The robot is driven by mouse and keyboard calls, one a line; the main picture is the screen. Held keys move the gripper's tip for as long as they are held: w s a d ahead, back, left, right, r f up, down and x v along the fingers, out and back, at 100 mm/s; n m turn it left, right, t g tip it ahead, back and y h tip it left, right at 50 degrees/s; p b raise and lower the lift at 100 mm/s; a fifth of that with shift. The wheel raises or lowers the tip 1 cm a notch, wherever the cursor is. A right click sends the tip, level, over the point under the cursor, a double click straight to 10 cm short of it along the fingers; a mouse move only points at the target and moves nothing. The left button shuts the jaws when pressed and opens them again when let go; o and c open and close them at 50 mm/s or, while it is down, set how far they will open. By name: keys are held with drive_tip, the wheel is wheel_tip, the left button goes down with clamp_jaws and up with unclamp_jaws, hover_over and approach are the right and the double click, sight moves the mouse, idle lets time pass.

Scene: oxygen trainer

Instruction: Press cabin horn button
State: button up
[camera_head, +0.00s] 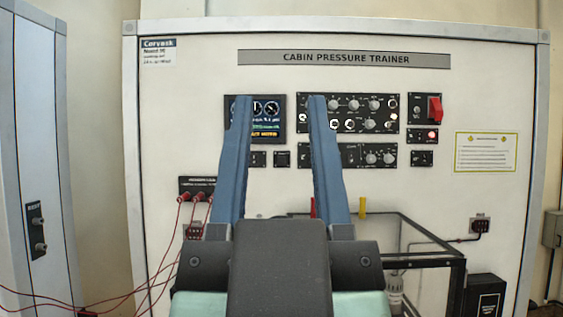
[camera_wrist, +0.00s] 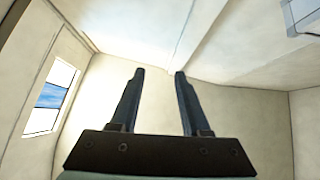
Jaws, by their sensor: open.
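The cabin pressure trainer panel (camera_head: 480,95) is a white upright board facing me in the head view. Small black modules sit below the gauge screen (camera_head: 266,136), including one at left (camera_head: 257,159) and one beside it (camera_head: 282,159). Another small module (camera_head: 421,159) is at the right. Their labels are too small to read, so I cannot tell which holds the cabin horn button. My gripper (camera_head: 280,98) is open and empty, its two blue fingers in front of the panel and covering parts of it. It also shows in the wrist view (camera_wrist: 159,73), apart from any surface.
A red switch guard (camera_head: 435,109) and a lit red lamp module (camera_head: 423,136) are at the panel's right. Red leads (camera_head: 183,197) hang at lower left. A black frame (camera_head: 430,260) stands low in front. A cabinet (camera_head: 35,150) is at far left. The wrist view shows bare walls and a window (camera_wrist: 52,95).

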drive_tip(key=shift+w, duration=0.1)
clamp_jaws()
idle(1.4)
